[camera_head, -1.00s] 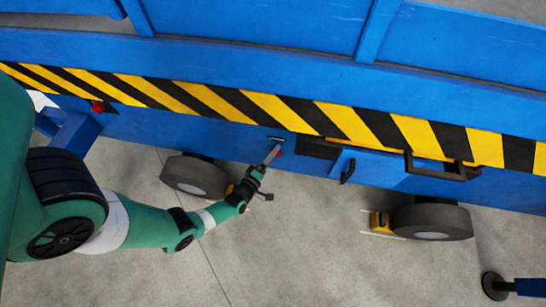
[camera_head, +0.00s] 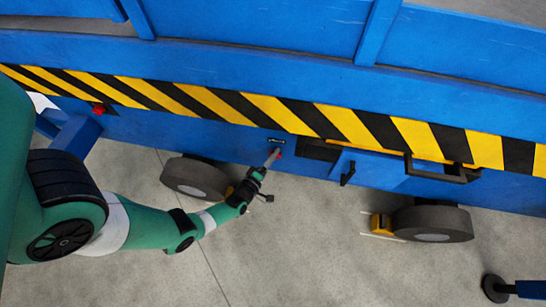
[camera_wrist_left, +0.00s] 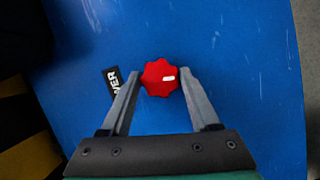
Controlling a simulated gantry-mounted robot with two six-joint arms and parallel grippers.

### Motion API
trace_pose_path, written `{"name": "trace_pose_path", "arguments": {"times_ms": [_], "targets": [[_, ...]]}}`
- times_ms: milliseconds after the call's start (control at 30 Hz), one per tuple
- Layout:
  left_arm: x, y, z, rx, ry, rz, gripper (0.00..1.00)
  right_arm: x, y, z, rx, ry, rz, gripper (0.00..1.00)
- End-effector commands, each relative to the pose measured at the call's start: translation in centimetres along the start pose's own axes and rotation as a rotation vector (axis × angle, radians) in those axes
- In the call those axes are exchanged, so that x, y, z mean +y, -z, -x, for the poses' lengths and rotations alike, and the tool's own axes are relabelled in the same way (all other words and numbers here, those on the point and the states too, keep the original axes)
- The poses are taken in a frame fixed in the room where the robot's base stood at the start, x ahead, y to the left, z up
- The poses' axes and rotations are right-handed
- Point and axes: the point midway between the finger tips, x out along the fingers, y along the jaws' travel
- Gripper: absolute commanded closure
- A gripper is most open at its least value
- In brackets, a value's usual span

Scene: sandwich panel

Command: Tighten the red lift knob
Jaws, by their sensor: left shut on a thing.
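The red lift knob (camera_wrist_left: 160,78) has a scalloped rim and a short white mark that points right in the left wrist view. It sits on the blue panel (camera_wrist_left: 235,70). My left gripper (camera_wrist_left: 159,80) has one finger on each side of the knob and is shut on it. In the head view, my left gripper (camera_head: 274,157) reaches the blue side below the striped band, and a bit of the red knob (camera_head: 280,156) shows beside it. A black label (camera_wrist_left: 112,82) with white letters, partly hidden by the left finger, is left of the knob. My right gripper is not in view.
A yellow-and-black striped band (camera_head: 270,107) runs above the knob. Another red knob (camera_head: 98,109) is at the far left. A black handle (camera_head: 440,170) sticks out at the right. Wheels (camera_head: 195,178) stand below on the concrete floor, which is mostly clear.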

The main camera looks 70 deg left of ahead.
Motion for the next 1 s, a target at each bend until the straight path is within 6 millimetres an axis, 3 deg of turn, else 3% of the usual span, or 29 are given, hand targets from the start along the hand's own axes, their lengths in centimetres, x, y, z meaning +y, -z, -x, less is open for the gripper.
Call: {"name": "trace_pose_path", "arguments": {"times_ms": [1000], "targets": [[0.5, -0.1, 0.0, 0.0, 0.22, -0.531, 0.93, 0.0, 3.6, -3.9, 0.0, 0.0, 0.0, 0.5]]}}
